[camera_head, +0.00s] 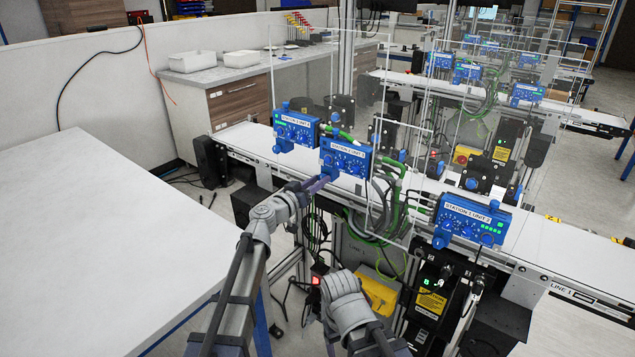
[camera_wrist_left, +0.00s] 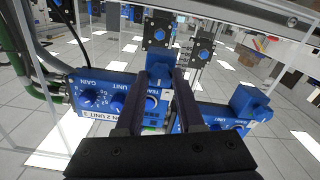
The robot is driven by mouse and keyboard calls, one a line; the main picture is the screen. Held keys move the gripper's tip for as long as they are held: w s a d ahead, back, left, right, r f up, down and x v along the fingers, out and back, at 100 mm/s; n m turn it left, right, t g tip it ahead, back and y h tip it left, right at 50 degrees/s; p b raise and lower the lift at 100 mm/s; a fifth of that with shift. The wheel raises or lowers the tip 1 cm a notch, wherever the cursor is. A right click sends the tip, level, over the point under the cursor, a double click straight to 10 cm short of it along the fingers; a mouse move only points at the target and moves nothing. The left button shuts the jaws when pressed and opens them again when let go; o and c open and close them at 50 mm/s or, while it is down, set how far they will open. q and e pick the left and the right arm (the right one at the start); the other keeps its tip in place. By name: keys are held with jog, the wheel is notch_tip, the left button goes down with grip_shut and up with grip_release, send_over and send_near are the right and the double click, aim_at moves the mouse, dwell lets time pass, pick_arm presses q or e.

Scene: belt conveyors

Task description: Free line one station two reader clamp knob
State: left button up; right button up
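Blue reader units stand along the near belt: one at the left (camera_head: 296,128), a middle one (camera_head: 345,157) and one at the right (camera_head: 470,220). The label on the middle one is small, but seems to read station 2 unit 3. My left gripper (camera_head: 318,185) is at the lower left of the middle unit. In the left wrist view its dark fingers (camera_wrist_left: 162,75) stand on either side of a blue clamp knob (camera_wrist_left: 160,66) on that unit. I cannot tell whether they press on it. My right gripper is out of view; only a grey right arm link shows.
Green and grey hoses (camera_head: 390,195) hang right of the middle unit. Clear panels (camera_head: 405,150) stand around the belt (camera_head: 560,240). Another unit with its own blue knob (camera_wrist_left: 250,100) is close beside the left gripper. A white table (camera_head: 90,240) is at the left.

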pick_arm(q)
grip_shut()
dwell(0.3)
jog(key=n, duration=1.9)
jog(key=shift+f+n, duration=0.1)
jog(key=shift+n, duration=0.3)
dwell(0.4)
